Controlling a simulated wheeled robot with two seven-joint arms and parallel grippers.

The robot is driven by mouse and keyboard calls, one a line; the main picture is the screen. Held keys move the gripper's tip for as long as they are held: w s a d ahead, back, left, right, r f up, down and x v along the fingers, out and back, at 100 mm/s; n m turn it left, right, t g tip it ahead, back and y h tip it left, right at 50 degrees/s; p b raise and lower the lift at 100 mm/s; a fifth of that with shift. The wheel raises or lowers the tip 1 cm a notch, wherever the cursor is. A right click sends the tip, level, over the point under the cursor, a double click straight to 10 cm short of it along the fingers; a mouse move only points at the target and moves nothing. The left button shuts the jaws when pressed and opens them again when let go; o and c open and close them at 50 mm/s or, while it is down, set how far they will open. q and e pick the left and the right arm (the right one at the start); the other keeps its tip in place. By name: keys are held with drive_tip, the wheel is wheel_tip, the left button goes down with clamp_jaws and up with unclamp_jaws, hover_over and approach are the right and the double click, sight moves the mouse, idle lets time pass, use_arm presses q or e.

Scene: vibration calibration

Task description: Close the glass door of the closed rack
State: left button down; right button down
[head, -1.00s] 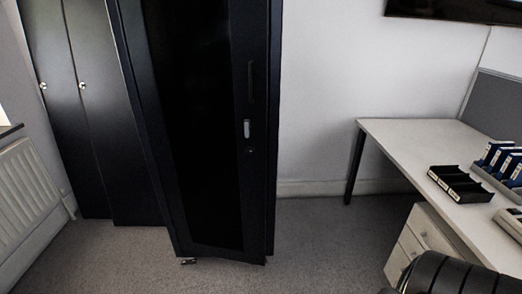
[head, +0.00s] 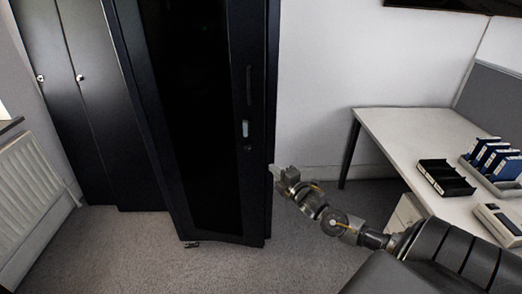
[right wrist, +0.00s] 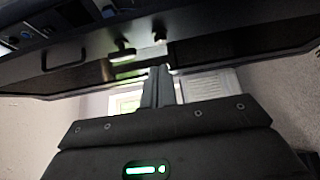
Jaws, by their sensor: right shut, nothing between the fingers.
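The tall black rack (head: 273,60) stands in the middle of the head view. Its glass door (head: 190,120), dark panel in a black frame, faces me, with a recessed handle (head: 249,85) and a small grey latch (head: 245,129) on its right side. A narrow strip of rack shows right of the door; I cannot tell how wide any gap is. My right gripper (head: 277,171) is just right of the door's right edge, below the latch. In the right wrist view its fingers (right wrist: 160,84) are shut and empty, close to the dark door frame (right wrist: 215,50); contact is unclear. My left gripper is out of view.
Black cabinets (head: 85,110) and a white radiator (head: 30,190) stand left. A white desk (head: 400,140) with a black tray (head: 445,177) and blue binders (head: 495,160) stands right.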

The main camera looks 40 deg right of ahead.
drive_tip(key=p, duration=0.1)
approach(255, 146)
drive_tip(key=w+a, duration=0.3)
drive_tip(key=shift+w+d+r+p, duration=0.25)
drive_tip(key=shift+w+d+p, duration=0.2)
drive_tip(key=shift+w+d, duration=0.6)
drive_tip(key=shift+w+d+f, duration=0.1)
drive_tip(key=shift+w+d, duration=0.25)
drive_tip(key=shift+d, duration=0.35)
